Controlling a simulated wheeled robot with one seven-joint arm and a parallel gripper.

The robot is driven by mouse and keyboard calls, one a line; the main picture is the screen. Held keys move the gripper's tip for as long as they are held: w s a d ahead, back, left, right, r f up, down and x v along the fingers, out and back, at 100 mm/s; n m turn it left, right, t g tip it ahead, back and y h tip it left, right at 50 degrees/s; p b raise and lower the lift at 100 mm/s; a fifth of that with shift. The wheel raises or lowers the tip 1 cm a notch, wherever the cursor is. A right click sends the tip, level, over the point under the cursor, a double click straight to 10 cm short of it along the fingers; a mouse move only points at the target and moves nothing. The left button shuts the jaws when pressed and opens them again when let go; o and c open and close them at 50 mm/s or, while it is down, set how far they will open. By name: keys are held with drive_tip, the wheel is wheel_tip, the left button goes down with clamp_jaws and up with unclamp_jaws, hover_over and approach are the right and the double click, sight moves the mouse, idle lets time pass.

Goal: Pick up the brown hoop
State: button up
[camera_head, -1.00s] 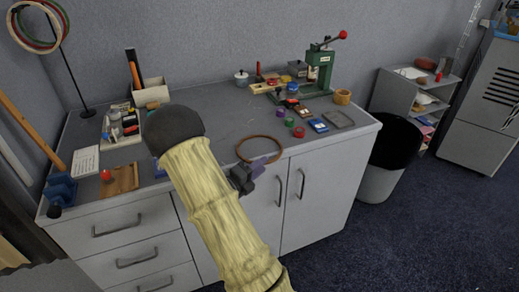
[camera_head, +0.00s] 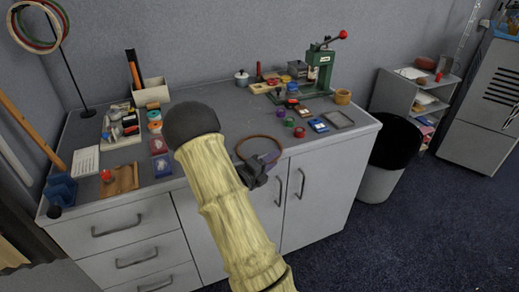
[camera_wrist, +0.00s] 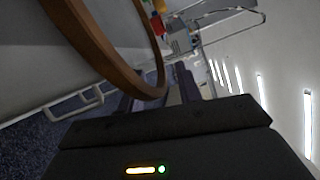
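The brown hoop (camera_head: 258,135) lies near the front edge of the grey counter, right of my arm. Its front rim is partly covered by my gripper (camera_head: 271,159) in the head view. In the wrist view the hoop (camera_wrist: 98,52) is large and close, and its rim curves down between my two fingers (camera_wrist: 157,92). The fingers stand apart, with a gap on each side of the rim. I cannot tell whether either finger touches it.
Small tape rolls and cards (camera_head: 318,125) lie right of the hoop, with a green press (camera_head: 318,75) behind them. A hoop stand (camera_head: 62,60) is at the far left.

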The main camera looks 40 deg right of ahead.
clamp_jaws()
idle(0.3)
wheel_tip(320, 180, up, 10)
drive_tip(key=shift+p, duration=0.65)
